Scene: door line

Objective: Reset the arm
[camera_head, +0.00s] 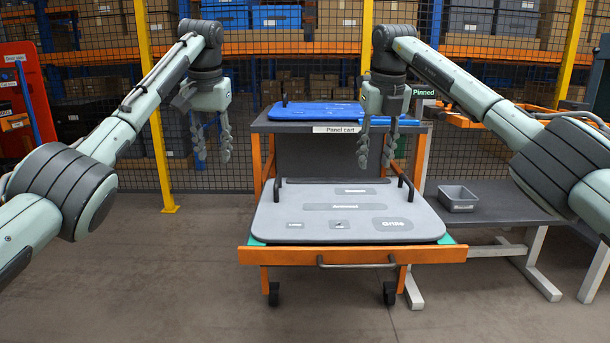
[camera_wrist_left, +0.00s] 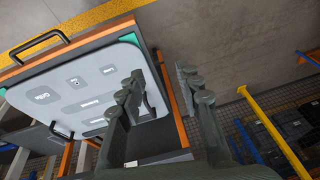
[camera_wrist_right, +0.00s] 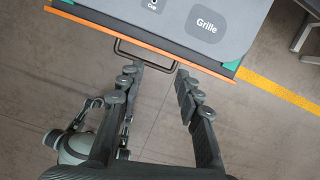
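My left gripper (camera_head: 211,145) hangs with its fingers down, left of the panel cart. It is open and empty; its parted fingers also show in the left wrist view (camera_wrist_left: 160,85). My right gripper (camera_head: 376,150) hangs above the right back part of the cart's lower shelf. It is open and empty, and its spread fingers show in the right wrist view (camera_wrist_right: 158,78). The orange panel cart (camera_head: 258,256) carries a grey door panel (camera_head: 280,212) with dark labelled patches, one reading Grille. Neither gripper touches the panel.
A blue panel (camera_head: 310,110) lies on the cart's upper shelf. A grey bin (camera_head: 457,198) stands on a low table (camera_head: 500,205) to the right. Yellow posts (camera_head: 155,120) and mesh fencing stand behind. A red cabinet (camera_head: 30,95) is at left. The front floor is clear.

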